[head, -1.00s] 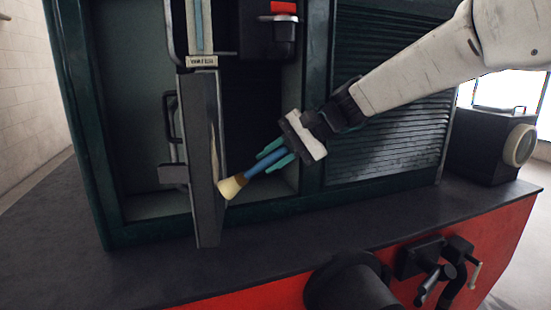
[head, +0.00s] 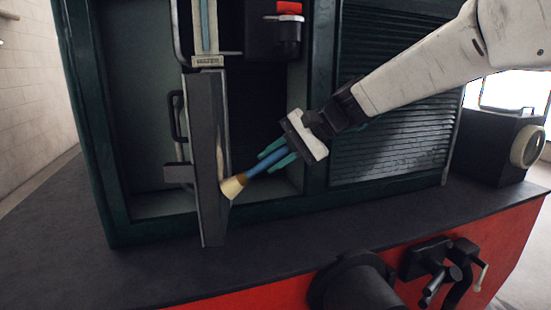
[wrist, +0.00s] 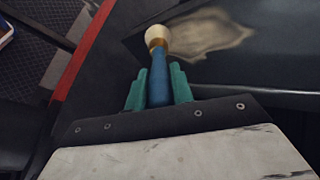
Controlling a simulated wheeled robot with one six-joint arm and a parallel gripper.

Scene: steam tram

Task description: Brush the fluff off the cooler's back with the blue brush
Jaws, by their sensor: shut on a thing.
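The blue brush (head: 263,163) has a cream bristle head and is held in my gripper (head: 272,158), whose teal fingers are shut around its blue handle. In the wrist view the brush (wrist: 158,85) points away from my gripper (wrist: 158,88). The cooler appears to be the dark upright slab (head: 209,130), seen nearly edge-on with a handle on its left. A beige patch of fluff (wrist: 212,33) lies on its dark face in the wrist view. The bristles overlap the patch's left end; whether they touch it, I cannot tell.
A dark green frame (head: 318,90) surrounds the open recess, with a louvred panel (head: 395,140) to its right. A gauge column marked WATER (head: 207,62) and a red-topped fitting (head: 289,8) are above. A dark ledge (head: 280,235) runs below.

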